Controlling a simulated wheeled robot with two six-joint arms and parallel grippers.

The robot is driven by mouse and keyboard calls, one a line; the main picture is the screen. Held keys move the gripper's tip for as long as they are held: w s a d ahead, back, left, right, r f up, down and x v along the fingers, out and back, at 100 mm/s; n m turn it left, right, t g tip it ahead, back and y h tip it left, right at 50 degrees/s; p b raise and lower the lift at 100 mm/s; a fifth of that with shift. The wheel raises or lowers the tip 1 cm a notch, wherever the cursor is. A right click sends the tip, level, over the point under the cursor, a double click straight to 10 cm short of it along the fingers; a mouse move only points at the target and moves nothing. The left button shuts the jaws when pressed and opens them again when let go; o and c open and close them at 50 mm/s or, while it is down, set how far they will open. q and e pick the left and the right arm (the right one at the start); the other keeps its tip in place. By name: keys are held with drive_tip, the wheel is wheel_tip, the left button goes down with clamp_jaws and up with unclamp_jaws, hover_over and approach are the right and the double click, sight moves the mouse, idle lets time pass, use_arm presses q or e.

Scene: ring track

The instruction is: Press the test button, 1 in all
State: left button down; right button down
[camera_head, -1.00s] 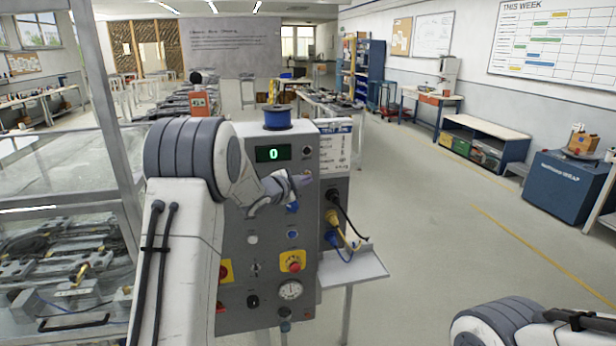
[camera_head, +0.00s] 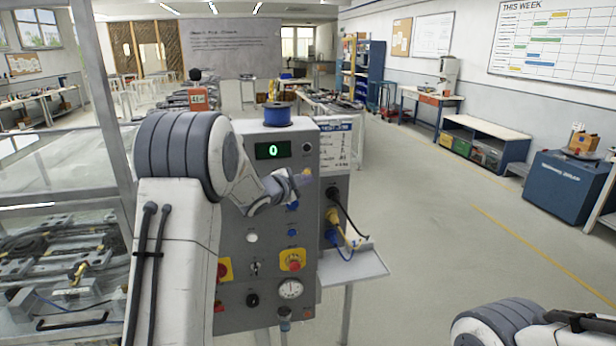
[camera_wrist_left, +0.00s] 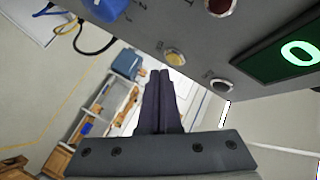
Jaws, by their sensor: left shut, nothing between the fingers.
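A grey control panel (camera_head: 233,285) stands ahead, with a green 0 on its dark display (camera_head: 272,150). The display also shows in the left wrist view (camera_wrist_left: 290,55). My left gripper (camera_head: 303,183) is shut and empty in front of the panel's upper right. In the left wrist view its closed fingers (camera_wrist_left: 160,78) point toward an amber button (camera_wrist_left: 175,57), with a dark red button (camera_wrist_left: 220,6) beyond. I cannot tell whether the fingertips touch the panel, and cannot read which button is the test button. My right gripper is out of view.
A white button (camera_head: 251,238), a blue button (camera_head: 292,233), a red emergency stop (camera_head: 293,261) on yellow and a gauge (camera_head: 290,289) sit lower on the panel. A blue round part (camera_head: 277,114) is on top. Cables hang beside a small shelf (camera_head: 355,266).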

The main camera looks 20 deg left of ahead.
use_arm(q)
drive_tip(key=s+d+b, duration=0.2)
drive_tip(key=s+b, duration=0.1)
drive_tip(key=s, duration=0.1)
drive_tip(key=shift+s+d, duration=0.1)
drive_tip(key=shift+d, duration=0.3)
idle(0.8)
